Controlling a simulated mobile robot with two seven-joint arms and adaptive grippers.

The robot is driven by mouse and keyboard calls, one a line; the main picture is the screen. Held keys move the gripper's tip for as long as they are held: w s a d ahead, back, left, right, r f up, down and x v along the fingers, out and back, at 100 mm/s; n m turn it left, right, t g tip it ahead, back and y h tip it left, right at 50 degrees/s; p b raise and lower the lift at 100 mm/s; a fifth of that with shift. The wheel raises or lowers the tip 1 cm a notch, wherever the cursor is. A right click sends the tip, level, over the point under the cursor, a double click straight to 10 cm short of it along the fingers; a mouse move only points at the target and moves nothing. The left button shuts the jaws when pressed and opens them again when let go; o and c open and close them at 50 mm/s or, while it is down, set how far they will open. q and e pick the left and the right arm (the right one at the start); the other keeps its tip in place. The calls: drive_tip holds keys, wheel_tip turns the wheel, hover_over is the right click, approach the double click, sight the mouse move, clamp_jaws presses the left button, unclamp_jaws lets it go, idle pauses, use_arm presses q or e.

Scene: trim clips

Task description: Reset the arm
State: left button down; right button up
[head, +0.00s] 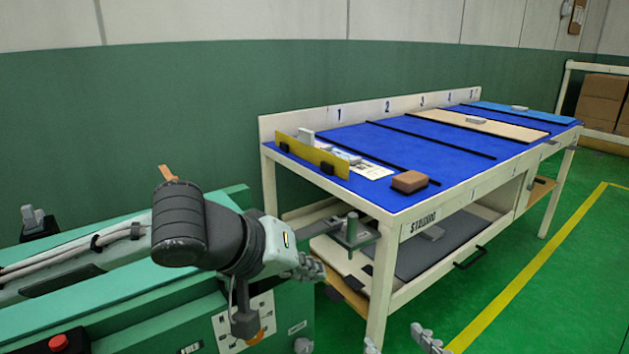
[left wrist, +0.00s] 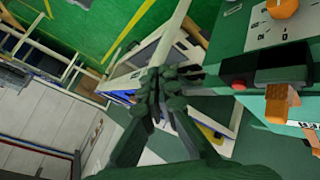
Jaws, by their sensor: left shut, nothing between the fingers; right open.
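My left arm reaches in from the left in the head view, its black joint above the green machine. My left gripper (head: 312,268) is at the end of this arm, in front of the table's near left leg. In the left wrist view its fingers (left wrist: 167,85) meet at the tips, shut with nothing between them. My right gripper (head: 398,342) shows only as two fingertips at the bottom edge, spread apart and empty; the rest is out of frame.
The workbench (head: 455,192) has a blue top split by black strips, with a yellow panel (head: 310,154), a brown block (head: 409,182) and small grey pieces. A green machine (head: 120,315) stands at left. Green floor (head: 560,290) is clear at right. Boxes (head: 603,100) stand behind.

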use_arm(q)
drive_tip(key=a+f+m+t+y, duration=0.1)
drive_tip(key=a+f, duration=0.3)
drive_tip(key=f, duration=0.5)
drive_tip(key=a+f+y, duration=0.1)
drive_tip(key=a+f, duration=0.4)
drive_tip(key=f, duration=0.5)
drive_tip(key=s+a+f+g+y+p, duration=0.1)
drive_tip(key=s+a+f+g+y, duration=0.3)
drive_tip(key=s+a+f, duration=1.3)
drive_tip(key=shift+s+a+f+m+g+y, duration=0.35)
drive_tip(key=shift+s+f+y, duration=0.35)
drive_tip(key=shift+f, duration=0.9)
use_arm(e)
drive_tip(key=s+d+f+g+h, duration=0.1)
drive_tip(key=s+d+f+g, duration=0.3)
drive_tip(key=f, duration=0.6)
drive_tip(key=s+d+f+m+g+h, duration=0.1)
drive_tip(key=s+d+f+g+h, duration=0.1)
drive_tip(key=f, duration=0.8)
drive_tip(key=s+d+f+g+h, duration=0.2)
drive_tip(key=s+d+f+g, duration=0.3)
drive_tip(key=d+f, duration=0.3)
drive_tip(key=shift+s+d+f+m+g, duration=0.25)
drive_tip(key=shift+s+f+m+g, duration=0.15)
drive_tip(key=shift+f, duration=0.8)
